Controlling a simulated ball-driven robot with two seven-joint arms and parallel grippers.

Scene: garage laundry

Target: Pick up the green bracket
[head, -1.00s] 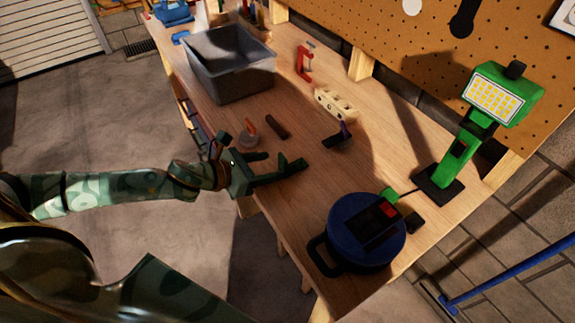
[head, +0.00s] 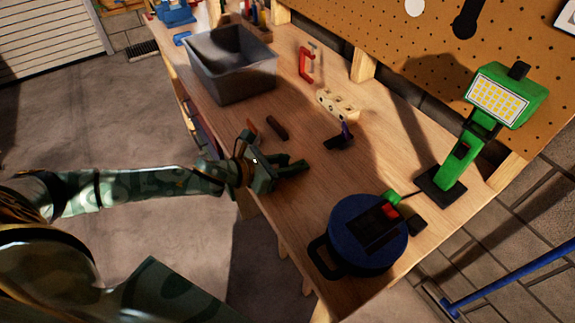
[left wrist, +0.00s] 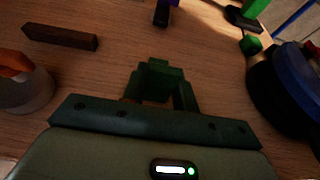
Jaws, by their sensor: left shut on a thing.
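My left gripper (head: 292,167) is low over the wooden workbench, near its front edge, with its fingers close together. In the left wrist view the gripper (left wrist: 160,92) is shut on a small green piece, which I take to be the green bracket (left wrist: 158,70). The bracket's shape is partly hidden by the fingers, which are a similar dark green. I cannot tell whether it touches the bench top. My right gripper is not in view.
On the workbench (head: 285,215) are a dark brown bar (head: 277,128), a dark-and-purple tool (head: 340,138), a cream block with holes (head: 337,105) and a grey bin (head: 230,75). A blue round device (head: 350,235) and green work light (head: 480,130) stand at right.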

